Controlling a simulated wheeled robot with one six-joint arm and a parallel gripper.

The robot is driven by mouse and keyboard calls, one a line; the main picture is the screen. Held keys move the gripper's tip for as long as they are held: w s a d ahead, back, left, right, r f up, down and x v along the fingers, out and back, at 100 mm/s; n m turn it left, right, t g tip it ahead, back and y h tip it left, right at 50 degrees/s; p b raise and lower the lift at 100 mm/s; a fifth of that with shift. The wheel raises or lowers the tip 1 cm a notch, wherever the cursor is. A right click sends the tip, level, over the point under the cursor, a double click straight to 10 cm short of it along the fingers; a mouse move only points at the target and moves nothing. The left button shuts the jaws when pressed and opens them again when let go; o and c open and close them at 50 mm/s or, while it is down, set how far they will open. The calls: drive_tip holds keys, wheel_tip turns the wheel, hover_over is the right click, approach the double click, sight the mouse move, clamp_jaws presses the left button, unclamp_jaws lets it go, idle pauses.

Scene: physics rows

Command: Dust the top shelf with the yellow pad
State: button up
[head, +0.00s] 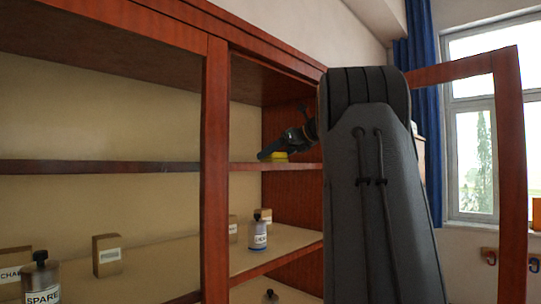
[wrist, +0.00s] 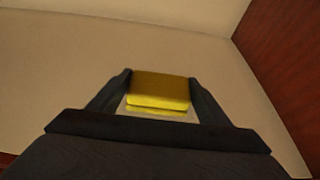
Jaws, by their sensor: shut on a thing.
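The yellow pad (wrist: 160,90) is between the two dark fingers of my gripper (wrist: 160,88) in the wrist view, and the fingers are shut on its sides. In the head view the pad (head: 276,156) shows as a small yellow strip at the top shelf (head: 247,166), under the dark tip of my gripper (head: 272,151). The pad looks to be at the shelf's surface, but I cannot tell for sure whether it touches. My arm hides the right part of the shelf in the head view.
A red-brown upright (head: 214,170) divides the cabinet left of my gripper. The cabinet side wall (wrist: 295,70) stands close on the right. Bottles (head: 258,231) and small boxes (head: 107,255) stand on the lower shelf. An open door frame (head: 510,150) is at the right.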

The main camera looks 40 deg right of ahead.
drive_tip(key=shift+w+d+f, duration=0.1)
drive_tip(key=shift+w+d, duration=0.1)
drive_tip(key=shift+d, duration=1.15)
drive_tip(key=shift+w+d, duration=0.15)
drive_tip(key=shift+d, duration=1.2)
drive_tip(key=shift+s+a+b, duration=0.15)
drive_tip(key=shift+a+b, duration=0.3)
drive_tip(key=shift+a, duration=0.8)
drive_tip(key=shift+s+a+b, duration=0.2)
drive_tip(key=shift+a+b, duration=0.25)
drive_tip(key=shift+a, duration=0.8)
drive_tip(key=shift+s+a+b, duration=0.15)
drive_tip(key=shift+a+b, duration=0.3)
drive_tip(key=shift+a, duration=0.8)
drive_tip(key=shift+s+a+b, duration=0.15)
drive_tip(key=shift+s+a, duration=0.05)
drive_tip(key=shift+a, duration=1.1)
drive_tip(key=shift+s+a+b, duration=0.15)
drive_tip(key=shift+a, duration=1.1)
drive_tip(key=shift+s+a, duration=0.15)
drive_tip(key=shift+a, duration=0.7)
drive_tip(key=shift+s+a, duration=0.1)
drive_tip(key=shift+a, duration=0.7)
drive_tip(key=shift+a, duration=0.1)
